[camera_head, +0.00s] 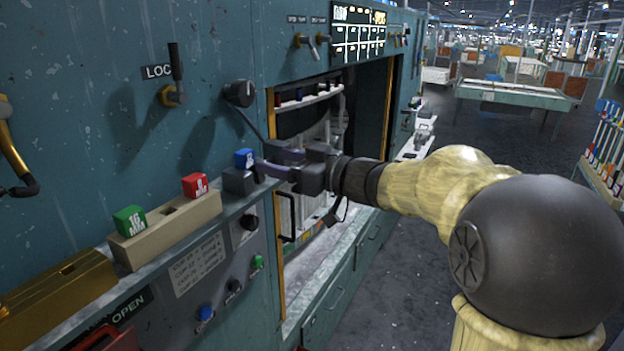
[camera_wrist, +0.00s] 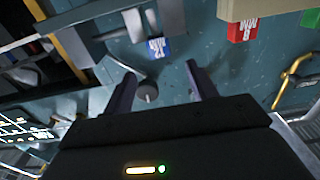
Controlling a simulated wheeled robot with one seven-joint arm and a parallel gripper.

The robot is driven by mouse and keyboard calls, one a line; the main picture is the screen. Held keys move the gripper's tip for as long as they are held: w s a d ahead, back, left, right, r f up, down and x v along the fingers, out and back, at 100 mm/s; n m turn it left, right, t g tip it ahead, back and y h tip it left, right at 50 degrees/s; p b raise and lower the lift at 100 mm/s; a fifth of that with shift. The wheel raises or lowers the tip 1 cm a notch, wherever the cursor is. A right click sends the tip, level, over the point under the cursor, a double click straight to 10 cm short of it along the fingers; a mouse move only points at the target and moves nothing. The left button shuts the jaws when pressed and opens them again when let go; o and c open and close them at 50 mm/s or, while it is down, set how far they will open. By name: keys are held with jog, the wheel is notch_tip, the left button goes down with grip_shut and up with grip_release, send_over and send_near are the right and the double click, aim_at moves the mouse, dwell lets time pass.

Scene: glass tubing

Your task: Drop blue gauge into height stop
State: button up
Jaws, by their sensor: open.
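The blue gauge (camera_head: 244,158) stands upright at the dark grey block (camera_head: 239,181), the likely height stop, at the right end of the ledge. Its lower part is hidden in or behind the block; how deep it sits cannot be told. In the wrist view the blue gauge (camera_wrist: 155,48), with white lettering, sticks out of the dark block (camera_wrist: 158,16). My gripper (camera_head: 263,161) is just right of the gauge in the head view. In the wrist view my gripper (camera_wrist: 162,86) has its fingers wide apart, with nothing held between them and the gauge ahead of them.
A beige holder (camera_head: 165,232) left of the block carries a green gauge (camera_head: 129,221) and a red gauge (camera_head: 195,185), with an empty slot between them. A brass block (camera_head: 55,290) lies farther left. A black knob (camera_head: 239,93) and lever stick out above the ledge.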

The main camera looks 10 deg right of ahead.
jog(key=b+v, duration=0.1)
jog(key=v, duration=0.5)
jog(key=shift+s+d+b, duration=0.3)
jog(key=shift+b, duration=0.1)
jog(key=w+d+f+m+t+h+b, duration=0.1)
jog(key=d+f+m+h, duration=0.4)
jog(key=f, duration=0.5)
jog(key=w+d+f+m+t+h+b, duration=0.15)
jog(key=f+m+h, duration=0.25)
jog(key=f+h, duration=0.45)
jog(key=s+a+f+m+g+b, duration=0.1)
jog(key=s+f+g+b, duration=0.1)
jog(key=s+f+g, duration=0.9)
jog(key=s+f, duration=0.9)
jog(key=f, duration=0.1)
jog(key=shift+h, duration=0.35)
